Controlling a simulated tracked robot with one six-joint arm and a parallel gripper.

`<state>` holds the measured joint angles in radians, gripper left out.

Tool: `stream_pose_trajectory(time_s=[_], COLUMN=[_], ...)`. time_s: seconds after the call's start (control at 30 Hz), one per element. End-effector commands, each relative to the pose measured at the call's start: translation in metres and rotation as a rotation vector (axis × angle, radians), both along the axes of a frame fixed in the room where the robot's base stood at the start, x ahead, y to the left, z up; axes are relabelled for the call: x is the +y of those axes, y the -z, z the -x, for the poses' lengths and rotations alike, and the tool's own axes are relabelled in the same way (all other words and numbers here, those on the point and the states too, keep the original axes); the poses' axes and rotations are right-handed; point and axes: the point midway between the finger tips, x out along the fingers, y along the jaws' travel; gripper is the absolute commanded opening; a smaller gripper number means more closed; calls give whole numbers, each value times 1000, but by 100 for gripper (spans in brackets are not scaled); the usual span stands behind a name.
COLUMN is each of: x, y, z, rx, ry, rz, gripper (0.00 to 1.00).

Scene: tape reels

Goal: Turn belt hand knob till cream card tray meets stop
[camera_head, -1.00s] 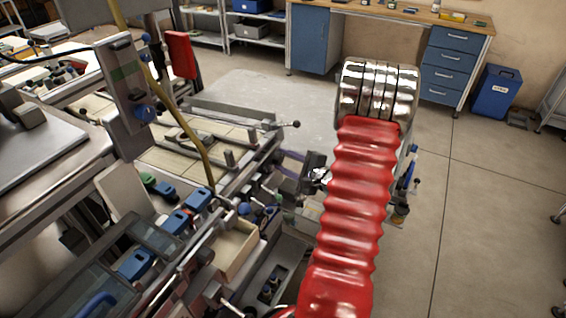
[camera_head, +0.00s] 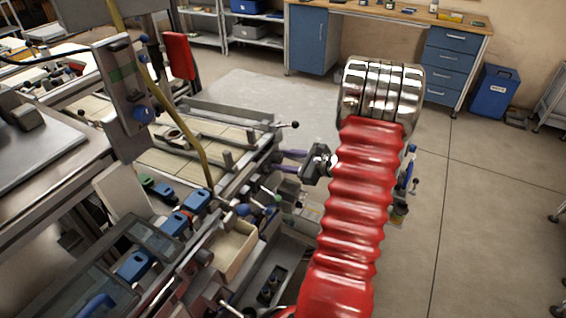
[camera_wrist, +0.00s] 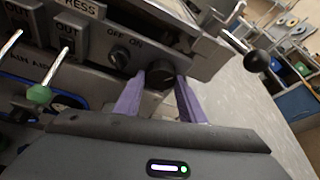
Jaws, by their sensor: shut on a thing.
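My gripper (camera_wrist: 160,88) has purple fingers, shut on a dark round hand knob (camera_wrist: 161,73) on the grey machine front in the wrist view. One finger lies on each side of the knob. In the head view the purple fingers (camera_head: 286,161) reach left to the machine's edge, and the knob is too small to tell there. A cream open tray (camera_head: 234,250) sits at the machine's near side. I cannot tell whether it touches a stop.
A belt bed with cream panels (camera_head: 190,160) lies behind. An OFF/ON switch (camera_wrist: 120,57) is left of the knob, and a black ball-ended lever (camera_wrist: 256,61) juts out to the right. Open floor (camera_head: 480,220) lies to the right.

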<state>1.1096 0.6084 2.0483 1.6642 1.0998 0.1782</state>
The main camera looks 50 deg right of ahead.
Motion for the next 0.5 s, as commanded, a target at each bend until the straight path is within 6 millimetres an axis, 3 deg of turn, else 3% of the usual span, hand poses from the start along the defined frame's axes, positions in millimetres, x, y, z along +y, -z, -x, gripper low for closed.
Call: stream_pose_trajectory(time_s=[0.5], x=[-1], y=[5], z=[1], rx=[122], ry=[0], rz=[-395], gripper=[14])
